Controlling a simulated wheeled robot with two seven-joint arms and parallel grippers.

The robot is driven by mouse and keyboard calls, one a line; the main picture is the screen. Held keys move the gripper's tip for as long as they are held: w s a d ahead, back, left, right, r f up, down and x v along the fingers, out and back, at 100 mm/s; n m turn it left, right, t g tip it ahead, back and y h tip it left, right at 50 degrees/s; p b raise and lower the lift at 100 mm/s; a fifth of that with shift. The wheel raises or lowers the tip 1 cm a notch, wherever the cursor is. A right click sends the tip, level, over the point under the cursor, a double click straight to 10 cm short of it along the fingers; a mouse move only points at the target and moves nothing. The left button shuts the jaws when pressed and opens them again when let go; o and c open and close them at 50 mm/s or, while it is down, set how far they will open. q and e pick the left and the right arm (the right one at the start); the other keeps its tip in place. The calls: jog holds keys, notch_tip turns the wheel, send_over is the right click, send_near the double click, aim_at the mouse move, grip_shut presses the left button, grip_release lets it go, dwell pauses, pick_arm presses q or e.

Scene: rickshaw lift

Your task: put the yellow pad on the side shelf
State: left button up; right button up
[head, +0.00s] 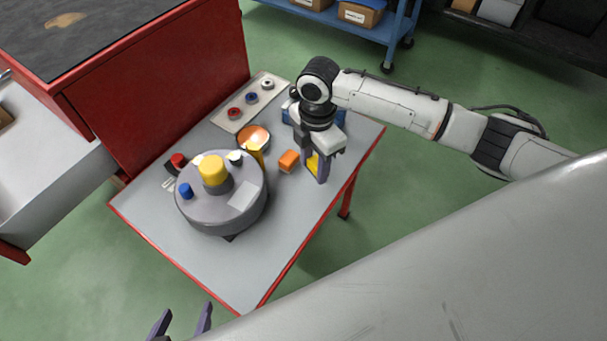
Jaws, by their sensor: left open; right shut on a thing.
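The yellow pad (312,164) is between the fingers of my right gripper (317,170), partly hidden by them. My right gripper is shut on it, pointing down over the right part of a grey, red-edged table (270,240). I cannot tell whether the pad touches the table. My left gripper (182,322) is open and empty at the bottom edge, apart from the table. A pale grey shelf-like surface (55,160) lies at the left beside a red cabinet; I cannot tell if it is the side shelf.
An orange block (289,160) lies just left of my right gripper. A round grey turntable (215,213) carries a yellow knob and other parts. Behind it are an orange dish (254,135) and a tray (247,103) of small discs. The table's front is clear.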

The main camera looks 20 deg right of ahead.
aim_at(314, 186)
jog(key=shift+f, duration=0.75)
notch_tip(314, 186, down, 4)
jog(key=shift+r+b, duration=0.25)
jog(key=shift+b, duration=0.2)
pick_arm(q)
jog(key=shift+s+f, duration=0.4)
jog(key=shift+f, duration=0.1)
jog(key=shift+w+r, duration=0.1)
pick_arm(e)
jog(key=o, duration=0.9)
jog(key=shift+f, duration=0.1)
pick_arm(q)
jog(key=shift+w, duration=0.15)
jog(key=shift+a, duration=0.1)
